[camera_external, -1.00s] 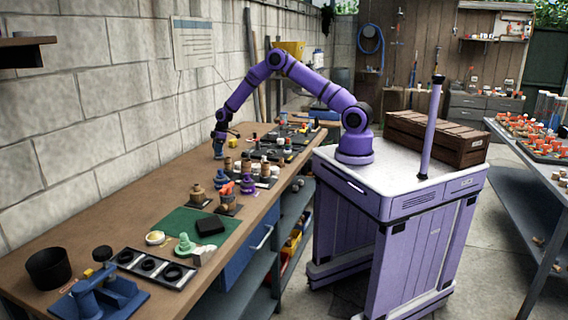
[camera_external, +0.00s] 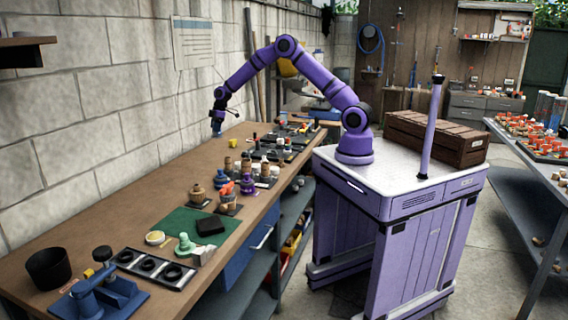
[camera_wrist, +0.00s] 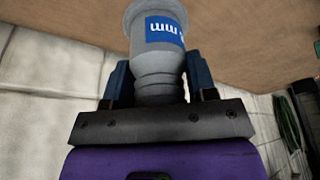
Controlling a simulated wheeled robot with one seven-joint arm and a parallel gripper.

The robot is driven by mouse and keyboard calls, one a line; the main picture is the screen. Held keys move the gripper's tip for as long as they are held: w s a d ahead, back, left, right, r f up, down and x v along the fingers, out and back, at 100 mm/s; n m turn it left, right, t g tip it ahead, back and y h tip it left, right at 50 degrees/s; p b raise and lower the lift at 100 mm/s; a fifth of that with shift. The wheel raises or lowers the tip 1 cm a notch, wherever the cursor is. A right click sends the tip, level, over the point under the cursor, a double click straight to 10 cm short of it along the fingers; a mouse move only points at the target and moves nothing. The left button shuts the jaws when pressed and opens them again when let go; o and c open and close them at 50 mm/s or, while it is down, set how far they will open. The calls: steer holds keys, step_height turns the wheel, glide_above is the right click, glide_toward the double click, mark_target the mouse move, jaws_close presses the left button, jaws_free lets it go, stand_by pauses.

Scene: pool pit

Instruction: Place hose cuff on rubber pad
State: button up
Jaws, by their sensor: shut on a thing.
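My gripper (camera_external: 217,128) is above the far left part of the workbench, near the block wall. In the wrist view my gripper (camera_wrist: 158,82) has its two dark blue fingers shut on a grey, ribbed, round piece, which I take as the hose cuff (camera_wrist: 157,62). The cuff has a blue label with white marks. In the external view it is too small to make out clearly.
Several brown, purple and orange fittings (camera_external: 228,190) crowd the bench's (camera_external: 130,205) middle. Dark trays (camera_external: 285,138) lie farther back. A black cup (camera_external: 47,268) and a blue fixture (camera_external: 98,295) stand at the near end. The strip along the wall is mostly clear.

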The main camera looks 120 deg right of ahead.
steer(key=shift+w+a+r, duration=0.15)
steer(key=shift+a+r, duration=0.1)
steer(key=shift+r, duration=0.35)
steer(key=shift+w+a+r, duration=0.15)
steer(key=shift+a+r, duration=0.1)
steer(key=shift+r, duration=0.35)
steer(key=w+a+n+y, duration=0.1)
steer(key=w+a+n, duration=0.35)
steer(key=a, duration=1.25)
steer(key=w+a+n+y, duration=0.1)
steer(key=w+a+n, duration=0.35)
steer(key=a, duration=1.25)
steer(key=s+a+n+g+y, duration=0.1)
steer(key=s+a+n, duration=0.15)
steer(key=a, duration=1.25)
steer(key=s+a+n+g, duration=0.1)
steer(key=s+a+n, duration=0.15)
steer(key=a, duration=1.15)
glide_above(209, 223)
step_height(209, 223, down, 9)
steer(key=shift+a+r, duration=0.1)
steer(key=shift+r, duration=0.05)
steer(key=shift+f, duration=1.75)
steer(key=shift+f, duration=0.15)
